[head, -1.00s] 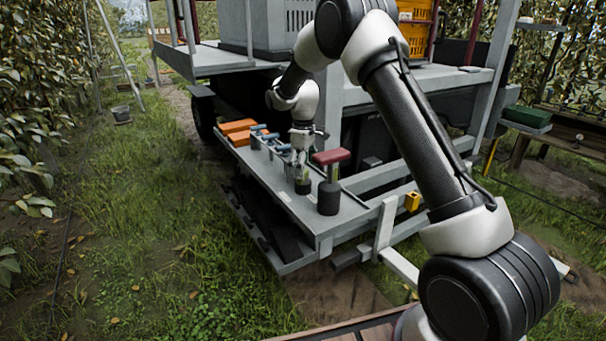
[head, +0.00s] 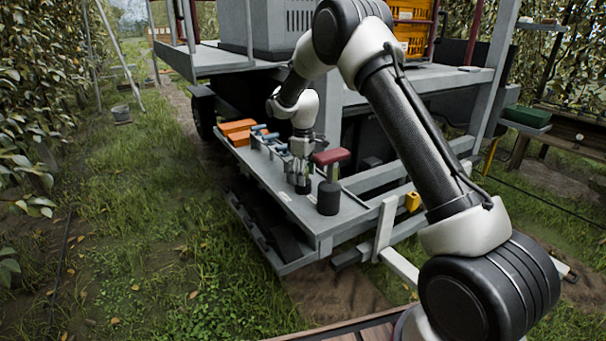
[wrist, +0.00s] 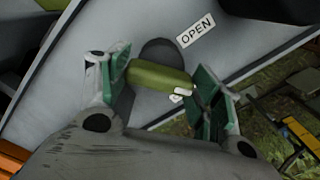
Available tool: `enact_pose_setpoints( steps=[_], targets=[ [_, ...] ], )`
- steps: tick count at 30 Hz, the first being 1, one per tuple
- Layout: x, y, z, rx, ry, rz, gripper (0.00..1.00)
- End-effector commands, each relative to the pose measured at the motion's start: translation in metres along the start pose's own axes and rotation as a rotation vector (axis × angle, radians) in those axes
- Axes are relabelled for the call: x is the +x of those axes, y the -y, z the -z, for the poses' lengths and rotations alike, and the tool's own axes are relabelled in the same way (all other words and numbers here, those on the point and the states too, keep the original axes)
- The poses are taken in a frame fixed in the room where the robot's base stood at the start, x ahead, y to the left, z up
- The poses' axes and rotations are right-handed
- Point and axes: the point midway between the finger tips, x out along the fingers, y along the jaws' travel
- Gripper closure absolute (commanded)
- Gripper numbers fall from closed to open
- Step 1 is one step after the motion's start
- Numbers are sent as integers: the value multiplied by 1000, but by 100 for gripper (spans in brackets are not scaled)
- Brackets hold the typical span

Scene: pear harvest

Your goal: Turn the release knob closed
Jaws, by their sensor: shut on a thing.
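The release knob has an olive-green bar handle (wrist: 160,76) on a round dark base (wrist: 158,50). In the wrist view it lies between the green pads of my gripper (wrist: 163,79), which is shut on it. The bar runs roughly across the picture, from one finger to the other. A white OPEN label (wrist: 196,30) is on the grey panel beside the base. In the head view my gripper (head: 301,168) points down at the knob on the grey shelf (head: 270,194); my gripper largely hides the knob there. A small white piece shows at the bar's right end.
A red-topped post with a black base (head: 329,196) stands close to the right of my gripper. Grass on the left is open.

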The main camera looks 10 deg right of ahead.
Motion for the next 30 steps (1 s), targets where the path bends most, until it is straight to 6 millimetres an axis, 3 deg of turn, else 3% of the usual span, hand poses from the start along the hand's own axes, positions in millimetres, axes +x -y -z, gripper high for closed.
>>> enact_pose_setpoints(
  steps=[30],
  targets=[
    [-1,0,0,575,0,0,60]
  ],
)
